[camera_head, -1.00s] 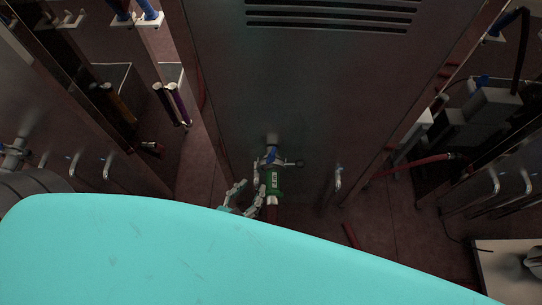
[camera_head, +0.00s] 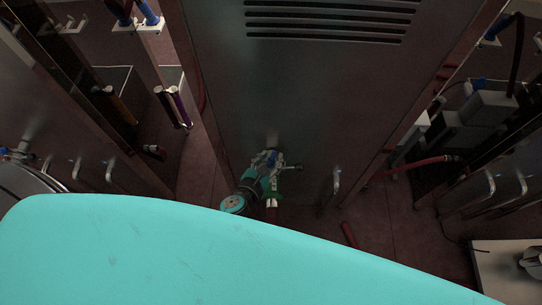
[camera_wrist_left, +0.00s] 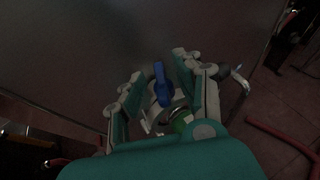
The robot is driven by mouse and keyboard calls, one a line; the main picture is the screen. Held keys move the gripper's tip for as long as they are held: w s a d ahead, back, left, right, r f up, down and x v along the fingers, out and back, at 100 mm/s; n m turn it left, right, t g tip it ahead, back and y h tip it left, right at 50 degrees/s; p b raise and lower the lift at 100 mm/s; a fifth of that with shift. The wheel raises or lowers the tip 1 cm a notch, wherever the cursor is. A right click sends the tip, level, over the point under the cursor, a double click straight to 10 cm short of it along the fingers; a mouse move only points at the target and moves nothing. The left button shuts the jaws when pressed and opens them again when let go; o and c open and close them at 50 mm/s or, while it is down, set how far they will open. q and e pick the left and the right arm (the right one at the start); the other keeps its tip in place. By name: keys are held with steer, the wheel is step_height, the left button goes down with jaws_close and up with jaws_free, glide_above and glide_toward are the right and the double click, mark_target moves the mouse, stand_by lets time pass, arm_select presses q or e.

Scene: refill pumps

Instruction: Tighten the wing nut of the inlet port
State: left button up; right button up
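The inlet port sticks out low on the front of the grey metal cabinet (camera_head: 320,95). In the left wrist view its blue wing nut (camera_wrist_left: 161,82) stands up between my two fingers. A green hose coupling (camera_wrist_left: 181,123) shows just below it. My left gripper (camera_wrist_left: 159,68) is open, with one finger on each side of the wing nut; gaps show, and I see no clear contact. In the head view my left gripper (camera_head: 267,160) is at the port and covers most of the nut and part of the coupling. My right gripper is in neither view.
A turquoise part of my own body fills the bottom of the head view. A metal pipe outlet (camera_head: 337,180) stands on the cabinet right of the port. A red hose (camera_head: 349,235) lies on the floor. Other cabinets with pipes flank both sides.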

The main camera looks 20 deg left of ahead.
arm_select(q)
steer(key=shift+w+f, duration=0.25)
steer(key=shift+w, duration=0.3)
jaws_close()
steer(key=shift+r, duration=0.1)
